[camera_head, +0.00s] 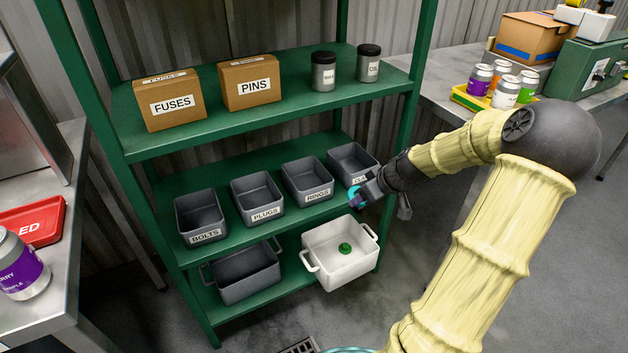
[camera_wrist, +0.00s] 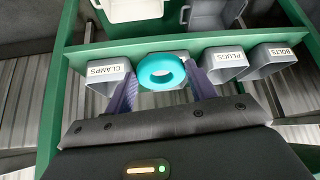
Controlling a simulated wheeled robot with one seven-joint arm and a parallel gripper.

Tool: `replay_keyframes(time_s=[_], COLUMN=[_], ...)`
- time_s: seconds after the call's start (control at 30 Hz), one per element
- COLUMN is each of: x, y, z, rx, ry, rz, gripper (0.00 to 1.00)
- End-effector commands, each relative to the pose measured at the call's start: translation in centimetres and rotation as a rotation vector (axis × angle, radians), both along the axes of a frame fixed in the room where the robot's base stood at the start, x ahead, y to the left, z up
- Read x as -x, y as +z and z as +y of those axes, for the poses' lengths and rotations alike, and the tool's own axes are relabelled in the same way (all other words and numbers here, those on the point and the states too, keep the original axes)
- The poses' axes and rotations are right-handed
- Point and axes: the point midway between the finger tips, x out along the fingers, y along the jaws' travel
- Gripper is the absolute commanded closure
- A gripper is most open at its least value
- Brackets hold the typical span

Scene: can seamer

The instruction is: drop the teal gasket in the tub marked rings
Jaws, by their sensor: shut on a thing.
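My gripper (camera_head: 361,195) is shut on the teal gasket (camera_head: 353,196), a ring held in front of the shelf's tub row. In the wrist view the gasket (camera_wrist: 161,71) sits between my two purple fingers. The grey tub marked RINGS (camera_head: 308,182) stands on the middle shelf, just left of my gripper in the head view. In the wrist view the gasket covers most of a tub between CLAMPS and PLUGS, and its label is hidden. The gasket is outside the tubs.
The CLAMPS tub (camera_head: 352,162) is partly behind my gripper. The PLUGS tub (camera_head: 258,198) and BOLTS tub (camera_head: 202,216) stand left of RINGS. Below are a white bin (camera_head: 322,268) with a green item in it and a dark bin (camera_head: 247,287). The green upper shelf (camera_head: 210,128) overhangs the tubs.

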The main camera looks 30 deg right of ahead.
Motion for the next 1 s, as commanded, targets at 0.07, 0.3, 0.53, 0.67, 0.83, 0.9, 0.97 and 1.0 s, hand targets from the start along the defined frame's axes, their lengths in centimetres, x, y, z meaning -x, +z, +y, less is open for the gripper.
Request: replay_keyframes(time_s=[0.07,0.3,0.53,0.67,0.83,0.9,0.97,1.0], x=[-0.4,-1.8,-3.7,-5.1,-7.5,-8.5,-9.5,-10.1], y=[-0.5,-0.7,-0.7,-0.7,-0.7,-0.7,-0.7,-0.7], z=[0.2,0.5,0.9,1.3,1.9,2.2,2.4,2.5], rx=[-0.012,-0.023,-0.020,-0.020,-0.020,-0.021,-0.020,-0.020], ry=[0.000,0.002,0.003,0.003,0.004,0.005,0.005,0.004], rz=[-0.027,-0.092,-0.090,-0.090,-0.090,-0.089,-0.090,-0.090], gripper=[0.66,0.66,0.66,0.66,0.66,0.66,0.66,0.66])
